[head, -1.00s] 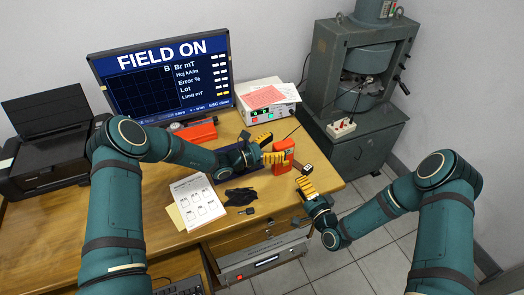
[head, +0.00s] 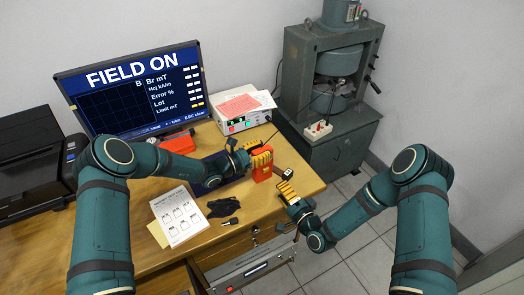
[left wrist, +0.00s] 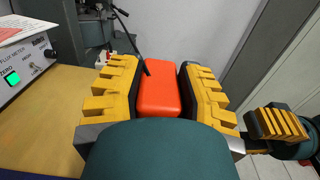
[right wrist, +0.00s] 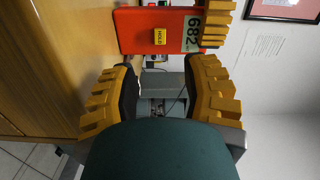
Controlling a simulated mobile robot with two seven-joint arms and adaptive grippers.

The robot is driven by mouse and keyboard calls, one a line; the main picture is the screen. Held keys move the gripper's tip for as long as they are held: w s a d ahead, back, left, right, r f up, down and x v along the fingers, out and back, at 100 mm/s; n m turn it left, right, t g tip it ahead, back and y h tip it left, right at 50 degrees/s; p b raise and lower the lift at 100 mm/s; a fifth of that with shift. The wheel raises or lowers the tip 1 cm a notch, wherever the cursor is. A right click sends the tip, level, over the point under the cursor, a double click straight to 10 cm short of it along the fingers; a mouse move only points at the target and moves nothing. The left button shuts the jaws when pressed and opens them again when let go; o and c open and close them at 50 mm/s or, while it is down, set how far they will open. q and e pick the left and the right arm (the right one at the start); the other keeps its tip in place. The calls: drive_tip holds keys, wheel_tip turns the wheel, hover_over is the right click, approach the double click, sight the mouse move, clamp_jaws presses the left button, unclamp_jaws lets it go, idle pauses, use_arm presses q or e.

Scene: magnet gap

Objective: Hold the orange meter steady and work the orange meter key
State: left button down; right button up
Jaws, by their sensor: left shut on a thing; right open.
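The orange meter (head: 262,172) stands near the right end of the desk. My left gripper (head: 256,160) is shut on it; in the left wrist view the fingers flank the meter's orange body (left wrist: 160,88). In the right wrist view the meter's face (right wrist: 160,32) shows at the top, sideways, with a yellow "HOLD" key (right wrist: 160,36) and a display reading 682. My right gripper (head: 288,190) is open and empty, to the right of the meter and apart from it. Its fingers (right wrist: 165,95) show nothing between them.
A flux meter box (head: 240,112) with papers on top stands behind the meter. A monitor (head: 140,88) reads FIELD ON. A dark cloth (head: 224,206), a small dark object (head: 231,221) and printed sheets (head: 177,215) lie at the front. A large green-grey machine (head: 325,85) stands right of the desk.

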clamp_jaws()
idle(1.1)
